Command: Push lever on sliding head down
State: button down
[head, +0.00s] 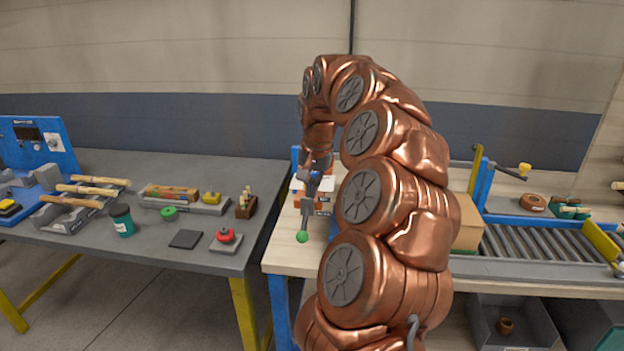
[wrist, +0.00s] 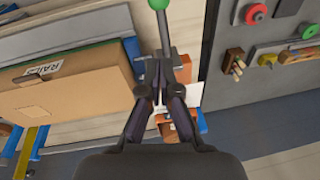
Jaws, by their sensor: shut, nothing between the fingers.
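The lever is a grey rod with a green ball knob (head: 302,237). In the head view it hangs over the near left corner of the light wooden table, knob at its lower end. In the wrist view the knob (wrist: 158,4) is at the top edge and the rod (wrist: 161,28) runs down to the fingertips. My gripper (head: 311,192) is shut and empty, at the rod's far end from the knob; its fingertips (wrist: 160,62) overlap the rod's base in the wrist view. I cannot tell whether they touch. The sliding head is mostly hidden behind my gripper and arm.
An orange and white box (head: 322,207) stands just behind the lever. A cardboard box (wrist: 70,95) is left of my gripper in the wrist view. A dark bench (head: 170,250) with a red knob (head: 226,236) stands left, across a gap. A roller conveyor (head: 550,245) lies right.

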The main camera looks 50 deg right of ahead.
jog(key=p, duration=0.2)
send_over(305, 228)
jog(key=d, duration=0.2)
jog(key=x, duration=0.4)
jog(key=s+x, duration=0.1)
jog(key=x, duration=0.1)
jog(key=shift+a, duration=0.35)
jog(key=shift+s+a+f+p, duration=0.2)
jog(key=shift+a+f+p, duration=0.1)
jog(key=shift+a+f, duration=0.3)
jog(key=shift+s+a+f+p, duration=0.1)
jog(key=shift+a+f+p, duration=0.15)
jog(key=shift+f, duration=0.25)
jog(key=shift+s+a+f+p, duration=0.1)
jog(key=shift+a+f+p, duration=0.1)
jog(key=shift+f, duration=0.3)
jog(key=shift+f+b, duration=0.3)
jog(key=shift+b, duration=0.6)
jog(key=shift+f+h+b, duration=0.15)
jog(key=shift+h+b, duration=0.15)
jog(key=shift+b, duration=0.75)
jog(key=shift+f+t+b, duration=0.1)
jog(key=shift+t+b, duration=0.2)
jog(key=shift+b, duration=0.15)
jog(key=h+b, duration=0.1)
jog(key=b, duration=0.2)
jog(key=shift+f, duration=0.3)
jog(key=shift+r+t+b, duration=0.1)
jog(key=shift+t+b, duration=0.3)
jog(key=shift+b, duration=0.2)
